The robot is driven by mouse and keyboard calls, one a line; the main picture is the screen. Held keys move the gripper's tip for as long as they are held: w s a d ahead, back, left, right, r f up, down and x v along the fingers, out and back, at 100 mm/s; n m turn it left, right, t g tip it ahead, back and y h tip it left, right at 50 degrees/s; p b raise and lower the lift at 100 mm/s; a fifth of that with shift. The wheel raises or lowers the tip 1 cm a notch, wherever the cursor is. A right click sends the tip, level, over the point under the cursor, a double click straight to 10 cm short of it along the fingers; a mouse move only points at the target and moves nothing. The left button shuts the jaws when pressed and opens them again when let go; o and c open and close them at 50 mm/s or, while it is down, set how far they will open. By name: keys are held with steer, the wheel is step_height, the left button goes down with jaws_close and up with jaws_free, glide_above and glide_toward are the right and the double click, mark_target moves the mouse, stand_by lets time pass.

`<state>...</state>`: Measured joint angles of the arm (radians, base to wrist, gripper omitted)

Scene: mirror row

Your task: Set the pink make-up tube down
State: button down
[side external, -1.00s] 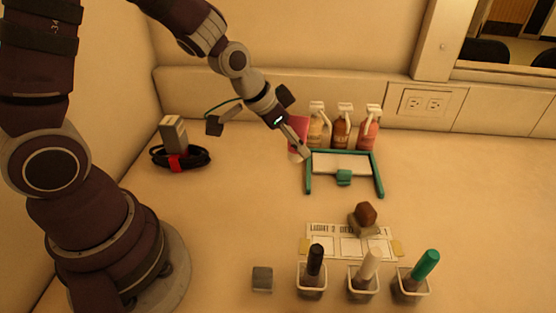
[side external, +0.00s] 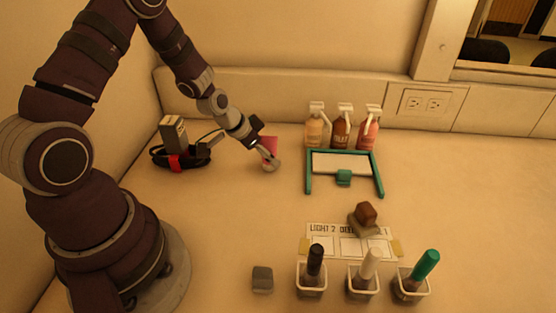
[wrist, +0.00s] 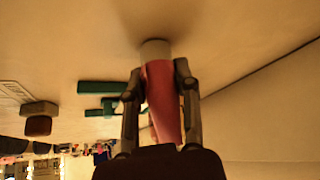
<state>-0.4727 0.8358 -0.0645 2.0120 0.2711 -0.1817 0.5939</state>
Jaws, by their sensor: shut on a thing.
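The pink make-up tube (side external: 270,145) is held in my gripper (side external: 266,158), left of the spray bottles. In the wrist view the tube (wrist: 164,100) stands between both fingers of my gripper (wrist: 159,76), with its pale cap (wrist: 155,48) pointing away toward the tabletop. The fingers are shut on the tube's sides. In the side view the cap end is low over the table, partly hidden by a finger. A shadow lies close to the cap; I cannot tell whether it touches the table.
Three spray bottles (side external: 342,130) stand behind a teal frame (side external: 308,178) to the right. A grey box with a coiled black cable (side external: 200,158) is to the left. Cups with brushes (side external: 364,284), a card (side external: 320,240) and a brown-topped block (side external: 365,213) are in front. The middle left table is clear.

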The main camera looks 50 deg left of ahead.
steer(key=c, duration=0.8)
jaws_free()
steer(key=shift+f, duration=0.1)
steer(key=v, duration=1.2)
steer(key=s+d+r, duration=0.2)
steer(key=s+r, duration=0.1)
steer(key=s+d+r+n, duration=0.1)
steer(key=s+d+r, duration=0.2)
steer(key=s+d+r+n+y, duration=0.1)
steer(key=s+d+r, duration=0.1)
steer(key=s+r, duration=0.1)
steer(key=shift+d+r+g, duration=0.4)
steer(key=shift+w, duration=0.1)
